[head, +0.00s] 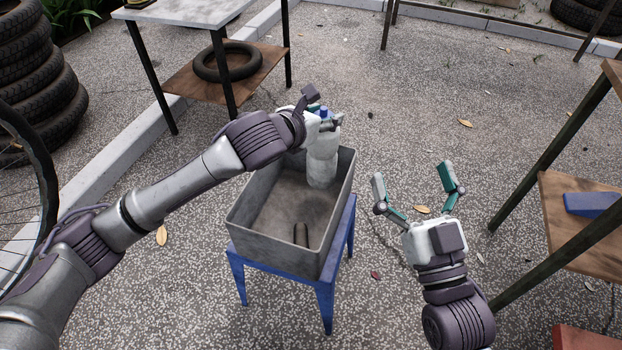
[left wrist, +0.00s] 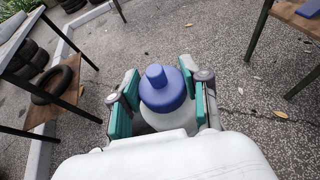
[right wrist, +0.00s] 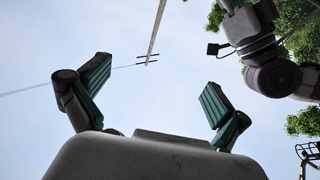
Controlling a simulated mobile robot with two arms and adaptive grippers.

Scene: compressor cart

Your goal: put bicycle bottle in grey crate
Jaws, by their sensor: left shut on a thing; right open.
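The bicycle bottle (head: 322,160) is pale and translucent with a blue cap, and stands upright over the far end of the grey crate (head: 251,247). My left gripper (head: 325,121) is shut on it near the top. In the left wrist view the blue cap of the bottle (left wrist: 163,90) shows between the fingers of my left gripper (left wrist: 163,104). I cannot tell whether the bottle's base touches the crate floor. My right gripper (head: 416,187) is open and empty to the right of the crate. In the right wrist view its fingers (right wrist: 150,95) are spread against the sky.
A table with a lower shelf holding a tyre (head: 226,62) is at the back left. A shelf (head: 570,220) with a blue object (head: 592,204) is at right. The ground between is open.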

